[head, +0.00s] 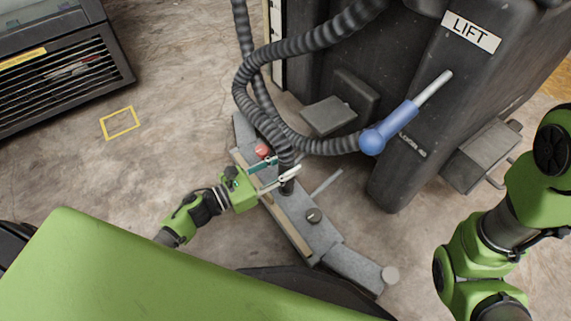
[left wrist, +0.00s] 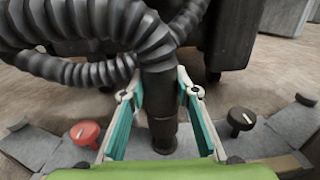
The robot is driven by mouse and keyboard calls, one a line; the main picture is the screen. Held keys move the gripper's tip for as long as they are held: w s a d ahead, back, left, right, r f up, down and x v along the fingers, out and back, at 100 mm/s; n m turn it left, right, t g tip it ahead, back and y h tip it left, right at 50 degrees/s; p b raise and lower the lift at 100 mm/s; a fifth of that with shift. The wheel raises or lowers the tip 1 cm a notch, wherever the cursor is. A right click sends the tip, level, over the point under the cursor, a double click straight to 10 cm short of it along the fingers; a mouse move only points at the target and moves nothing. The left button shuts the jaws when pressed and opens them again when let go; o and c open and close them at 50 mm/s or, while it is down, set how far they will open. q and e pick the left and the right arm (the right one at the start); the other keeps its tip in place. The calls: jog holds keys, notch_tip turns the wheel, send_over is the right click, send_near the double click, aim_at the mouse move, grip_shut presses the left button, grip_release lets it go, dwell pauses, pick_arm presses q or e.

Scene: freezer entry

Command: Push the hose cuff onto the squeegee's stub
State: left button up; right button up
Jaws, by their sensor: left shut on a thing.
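The grey squeegee (head: 328,237) lies on the floor in front of the dark machine. The ribbed grey hose (head: 243,88) loops down to a dark cuff (head: 286,157) above the squeegee's middle. My left gripper (head: 288,166) is shut on the cuff, a finger on each side. In the left wrist view the cuff (left wrist: 158,88) stands roughly upright between the fingers. A dark stub (left wrist: 163,133) is directly below it, in line with it. I cannot tell how far the cuff overlaps the stub. My right gripper is out of view.
A red knob (head: 262,151) and a black knob (head: 314,215) stand on the squeegee. A blue-gripped lever (head: 396,122) sticks out of the machine (head: 400,180) marked LIFT. A vented unit (head: 60,75) stands at the upper left. The floor near the yellow rectangle (head: 120,122) is clear.

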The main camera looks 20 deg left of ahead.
pick_arm(q)
jog(key=shift+f+b, duration=1.9)
jog(key=shift+f, duration=0.15)
jog(key=o, duration=1.2)
jog(key=shift+r, duration=0.1)
jog(key=v, duration=1.2)
